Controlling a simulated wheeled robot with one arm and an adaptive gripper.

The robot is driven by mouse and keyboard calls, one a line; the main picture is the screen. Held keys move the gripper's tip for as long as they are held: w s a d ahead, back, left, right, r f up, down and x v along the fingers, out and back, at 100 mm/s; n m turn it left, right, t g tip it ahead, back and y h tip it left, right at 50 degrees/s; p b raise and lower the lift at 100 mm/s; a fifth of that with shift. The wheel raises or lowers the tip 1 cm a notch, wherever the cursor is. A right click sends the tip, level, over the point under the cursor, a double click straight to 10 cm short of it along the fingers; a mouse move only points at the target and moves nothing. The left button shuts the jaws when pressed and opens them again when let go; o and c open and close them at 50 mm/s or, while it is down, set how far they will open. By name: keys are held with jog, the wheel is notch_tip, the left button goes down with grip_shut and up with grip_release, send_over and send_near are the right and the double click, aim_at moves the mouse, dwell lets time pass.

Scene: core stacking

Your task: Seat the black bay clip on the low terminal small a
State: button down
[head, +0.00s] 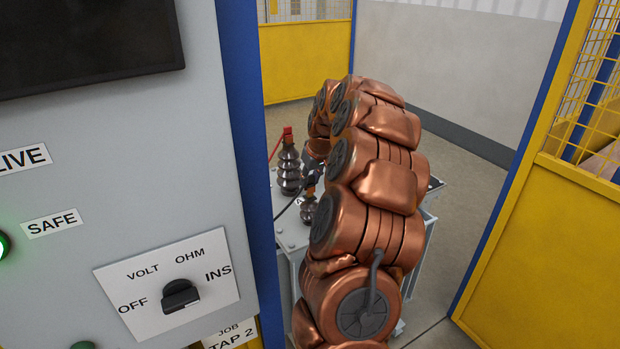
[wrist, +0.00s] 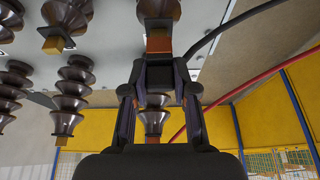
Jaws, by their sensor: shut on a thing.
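In the wrist view my gripper (wrist: 158,98) is shut on the dark black bay clip (wrist: 158,73). The clip's far end meets the copper-coloured terminal of a brown ribbed bushing (wrist: 158,42) in the picture; I cannot tell whether it is around it or only in front of it. In the head view a low bushing (head: 308,213), beside a small "A" label (head: 298,201), stands just below my gripper (head: 312,182). My copper-coloured arm hides much of the gripper and clip there.
Several other ribbed bushings (wrist: 75,95) stand close by. A red clip (head: 287,134) sits on a tall bushing (head: 289,170). A black cable (wrist: 225,22) and a red cable (wrist: 250,83) cross the wrist view. A grey panel (head: 130,210) stands at left, yellow fencing (head: 550,240) at right.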

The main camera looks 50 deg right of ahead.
jog(key=shift+f+b, duration=0.6)
jog(key=shift+f, duration=0.35)
jog(key=c, duration=0.8)
grip_release()
jog(key=shift+r, duration=0.1)
jog(key=v, duration=1.2)
